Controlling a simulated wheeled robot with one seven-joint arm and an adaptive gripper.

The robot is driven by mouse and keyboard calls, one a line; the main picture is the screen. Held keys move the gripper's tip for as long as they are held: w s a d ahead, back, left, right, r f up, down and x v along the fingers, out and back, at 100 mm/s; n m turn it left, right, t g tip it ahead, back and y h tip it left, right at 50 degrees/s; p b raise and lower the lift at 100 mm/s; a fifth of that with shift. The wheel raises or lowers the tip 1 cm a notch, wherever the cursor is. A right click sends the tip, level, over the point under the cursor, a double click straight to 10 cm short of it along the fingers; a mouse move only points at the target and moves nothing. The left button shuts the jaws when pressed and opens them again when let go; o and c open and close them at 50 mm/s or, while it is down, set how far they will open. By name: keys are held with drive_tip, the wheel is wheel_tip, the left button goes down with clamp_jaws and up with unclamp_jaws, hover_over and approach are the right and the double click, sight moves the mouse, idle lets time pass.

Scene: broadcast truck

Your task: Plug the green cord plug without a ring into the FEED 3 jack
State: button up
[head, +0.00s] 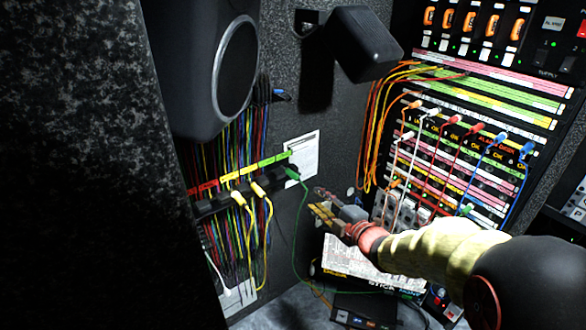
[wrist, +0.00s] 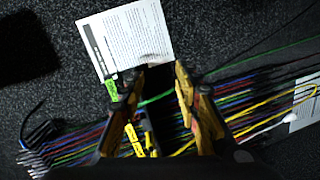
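A green plug (head: 292,173) sits at the right end of a black holder bar (head: 225,200), and its green cord hangs down the wall. I cannot tell whether it has a ring. Another green plug (head: 467,209) shows low on the patch panel at right. My gripper (head: 317,205) is right of and below the bar, apart from the holder's plug in the head view. In the wrist view my gripper (wrist: 156,74) is open, with a green cord (wrist: 158,98) crossing behind the gap between its fingers. The FEED 3 label is not readable; my arm covers part of the panel.
Yellow plugs (head: 239,198) hang along the bar, before bundled cables. A paper sheet (head: 303,157) is on the wall behind. A speaker (head: 210,70) and a black box (head: 365,45) overhang above. Orange, white, red and blue patch cords cross the panel (head: 480,130).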

sight(298, 180)
drive_tip(key=a+r+n+y, duration=0.2)
drive_tip(key=r, duration=0.1)
drive_tip(key=s+r+n, duration=0.1)
drive_tip(key=r, duration=0.1)
drive_tip(key=shift+a+n+t+y, duration=0.3)
drive_tip(key=shift+a+t+y, duration=0.1)
drive_tip(key=shift+w+a+r, duration=0.1)
drive_tip(key=shift+w+a, duration=0.15)
drive_tip(key=shift+w, duration=0.1)
drive_tip(key=x, duration=0.5)
drive_tip(key=shift+w+a+f, duration=0.1)
drive_tip(key=shift+w+f, duration=0.1)
drive_tip(key=shift+f, duration=0.1)
drive_tip(key=shift+b+x, duration=0.7)
drive_tip(key=shift+x, duration=0.5)
drive_tip(key=shift+r, duration=0.2)
drive_tip(key=shift+b, duration=1.25)
